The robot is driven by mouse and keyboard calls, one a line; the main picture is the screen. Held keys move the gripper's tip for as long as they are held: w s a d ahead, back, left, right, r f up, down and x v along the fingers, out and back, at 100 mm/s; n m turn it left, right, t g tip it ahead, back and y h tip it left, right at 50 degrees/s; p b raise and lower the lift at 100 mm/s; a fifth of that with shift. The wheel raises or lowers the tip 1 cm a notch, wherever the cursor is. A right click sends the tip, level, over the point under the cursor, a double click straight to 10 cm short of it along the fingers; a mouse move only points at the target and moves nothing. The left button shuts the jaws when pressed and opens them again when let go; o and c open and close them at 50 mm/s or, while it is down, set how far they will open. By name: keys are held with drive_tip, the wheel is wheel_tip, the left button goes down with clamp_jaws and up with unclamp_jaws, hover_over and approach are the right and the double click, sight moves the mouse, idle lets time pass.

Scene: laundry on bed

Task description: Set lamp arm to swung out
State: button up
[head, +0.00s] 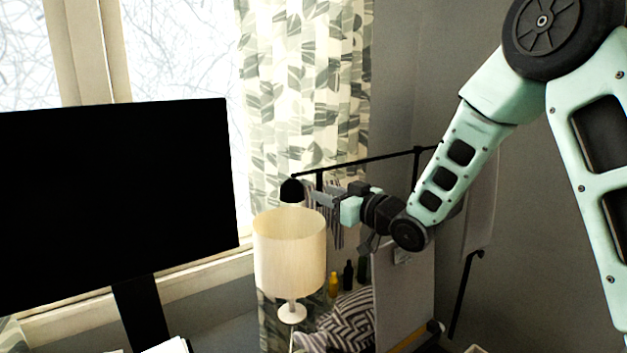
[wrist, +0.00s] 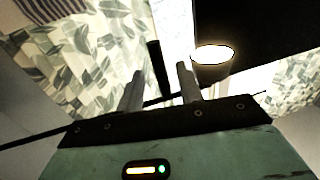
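The lamp arm (head: 365,160) is a thin black bar running from a bracket by the grey wall to a black lamp head (head: 291,190) in front of the curtain. My gripper (head: 308,197) is just below the bar, close to the lamp head, with its fingers pointing left. In the wrist view, my gripper (wrist: 161,82) has its fingers spread apart. A dark upright piece (wrist: 154,65) shows in the gap between them, and the thin bar (wrist: 60,132) crosses at the fingers. I cannot tell whether the fingers touch either one.
A cream table lamp (head: 289,250) stands just below my gripper. A large black screen (head: 110,205) fills the left. A pale panel (head: 403,295), striped cloth (head: 350,322) and small bottles (head: 348,274) are below my arm. The patterned curtain (head: 305,80) hangs behind.

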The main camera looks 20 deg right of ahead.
drive_tip(key=p+x, duration=0.1)
drive_tip(key=x, duration=0.4)
drive_tip(key=shift+p, duration=0.3)
drive_tip(key=shift+s, duration=0.1)
clamp_jaws()
